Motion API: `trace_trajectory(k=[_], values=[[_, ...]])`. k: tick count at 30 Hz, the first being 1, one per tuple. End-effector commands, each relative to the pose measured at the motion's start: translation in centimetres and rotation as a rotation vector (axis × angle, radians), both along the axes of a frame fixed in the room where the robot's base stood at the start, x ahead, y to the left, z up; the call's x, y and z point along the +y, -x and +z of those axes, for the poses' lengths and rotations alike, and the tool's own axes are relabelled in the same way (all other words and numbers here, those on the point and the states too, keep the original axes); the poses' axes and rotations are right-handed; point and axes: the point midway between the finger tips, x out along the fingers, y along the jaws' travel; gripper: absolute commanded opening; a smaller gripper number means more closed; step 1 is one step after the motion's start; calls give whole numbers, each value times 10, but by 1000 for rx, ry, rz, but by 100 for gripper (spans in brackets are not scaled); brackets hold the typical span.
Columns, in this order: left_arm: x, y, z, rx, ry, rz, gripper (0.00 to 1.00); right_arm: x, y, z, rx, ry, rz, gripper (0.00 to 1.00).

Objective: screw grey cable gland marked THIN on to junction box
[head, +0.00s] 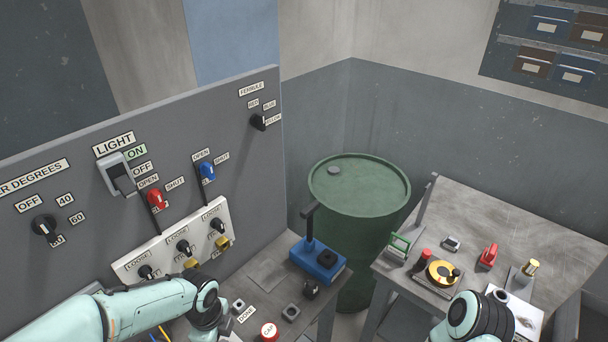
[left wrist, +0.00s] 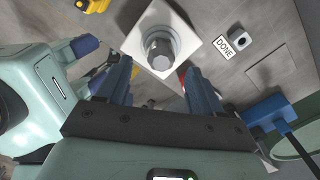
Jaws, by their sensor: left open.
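In the left wrist view my left gripper (left wrist: 157,68) is open, with its two blue fingers apart. Ahead of the fingertips, near the gap between them, a grey cylindrical fitting (left wrist: 160,52) stands on a pale square block (left wrist: 182,36). It looks like a cable gland on a box, but no THIN mark is readable and I cannot tell whether it is threaded on. I cannot tell whether a finger touches it. In the head view my left arm reaches the bench at lower left, its fingers hidden. My right arm is at lower right, its gripper out of view.
A DONE label (head: 246,313) and a small grey block with a hole (head: 238,303) lie near my left wrist. A switch panel (head: 225,130) rises behind; a green drum (head: 358,215) separates the benches.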

Motion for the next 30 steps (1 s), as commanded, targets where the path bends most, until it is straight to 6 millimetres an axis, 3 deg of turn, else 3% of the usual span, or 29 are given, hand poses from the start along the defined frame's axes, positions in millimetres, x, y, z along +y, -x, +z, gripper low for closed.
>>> trace_trajectory(k=[3, 15, 30], values=[[0, -2, 12, -5, 1, 0, 66, 0, -7, 5, -8, 0, 0, 89], [-1, 0, 38, -4, 1, -2, 66, 0, -4, 3, -4, 0, 0, 89], [-1, 0, 39, -3, 1, -1, 66, 0, -4, 3, -4, 0, 0, 89]])
